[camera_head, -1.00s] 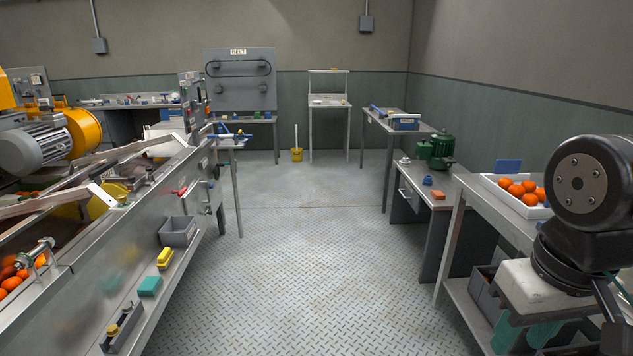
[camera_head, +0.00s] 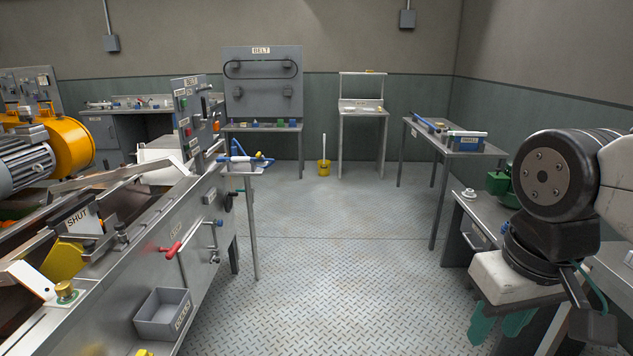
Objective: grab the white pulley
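A small white stepped round part (camera_head: 469,193), which looks like the white pulley, sits on the far left corner of the grey bench at the right. It is small in view, so its details are hard to make out. My gripper (camera_head: 498,328) hangs at the lower right, much nearer to the camera than this part. Its two teal fingers point down and stand apart, with nothing seen between them. My arm hides much of the bench.
The bench (camera_head: 462,212) also carries a green motor (camera_head: 499,182), partly behind my arm. The steel machine (camera_head: 200,235) with a grey bin (camera_head: 163,315) lines the left. The plate floor (camera_head: 330,250) between is clear.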

